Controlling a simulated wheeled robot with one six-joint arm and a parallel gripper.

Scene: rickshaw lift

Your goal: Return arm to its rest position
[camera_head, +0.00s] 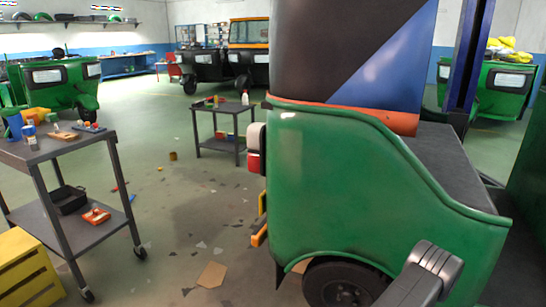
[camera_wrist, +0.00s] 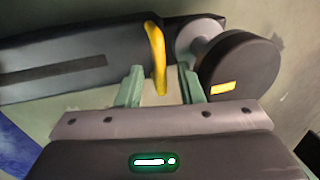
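My gripper (camera_wrist: 161,78) shows in the wrist view, with its two pale green fingers standing apart. Nothing is held between them; a yellow curved strip (camera_wrist: 157,50) crosses behind the gap, close to the fingers. Behind the fingers lie a long dark cylinder on the left and a dark round part on the right, which look like my own arm links. In the head view, a grey-black piece of my arm rises at the bottom right, in front of the green rickshaw body (camera_head: 340,190). My gripper is out of the head view.
A dark wheel (camera_head: 342,286) sits under the rickshaw body. A two-tier cart (camera_head: 75,150) with tools stands left, a yellow crate (camera_head: 25,268) below it. Another cart (camera_head: 221,106) stands behind. Open floor with scattered debris (camera_head: 211,275) lies between. More rickshaws (camera_head: 50,84) stand farther back.

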